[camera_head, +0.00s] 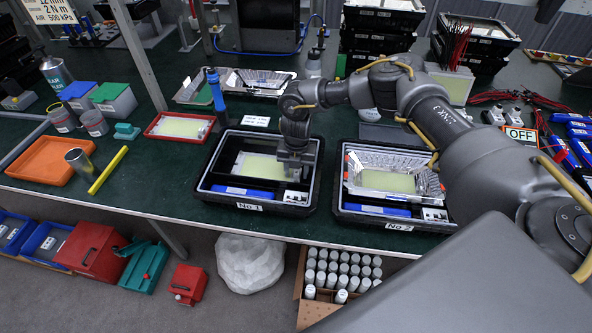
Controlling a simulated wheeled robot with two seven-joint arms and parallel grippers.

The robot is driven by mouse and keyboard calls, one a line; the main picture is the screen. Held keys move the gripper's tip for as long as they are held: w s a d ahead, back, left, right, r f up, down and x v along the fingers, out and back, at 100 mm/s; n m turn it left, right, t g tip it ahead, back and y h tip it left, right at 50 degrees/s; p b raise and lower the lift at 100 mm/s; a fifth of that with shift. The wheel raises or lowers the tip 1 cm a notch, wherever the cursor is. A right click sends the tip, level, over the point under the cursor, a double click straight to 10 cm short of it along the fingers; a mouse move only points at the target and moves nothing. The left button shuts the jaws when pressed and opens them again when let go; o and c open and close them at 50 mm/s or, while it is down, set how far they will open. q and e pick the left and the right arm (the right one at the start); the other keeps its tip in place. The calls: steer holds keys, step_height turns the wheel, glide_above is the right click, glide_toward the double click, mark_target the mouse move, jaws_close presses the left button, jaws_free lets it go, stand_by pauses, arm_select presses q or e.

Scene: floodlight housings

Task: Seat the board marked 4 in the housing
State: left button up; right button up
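My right gripper (294,172) reaches down into the right side of the black tray labelled No 1 (203,185). It is beside the right edge of a pale yellow-green board (257,166) in that tray; whether it touches the board or grips anything is too small to tell. In the black tray labelled No 2 (343,205), a shiny silver housing (425,178) has a yellow-green panel (388,181) in its middle. I cannot read a 4 on any board. My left gripper is not in view.
Each tray holds a blue item (249,191) at its front. Behind are silver housings (190,92), a blue-handled tool (215,90) and a red tray (152,128) with a pale board. An orange tray (45,172) and yellow bar (108,171) lie left. My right arm spans the right side.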

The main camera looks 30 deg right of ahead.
step_height(320, 180, up, 11)
steer(key=b, duration=0.1)
steer(key=shift+b, duration=0.4)
steer(key=shift+f, duration=0.1)
stand_by(0.6)
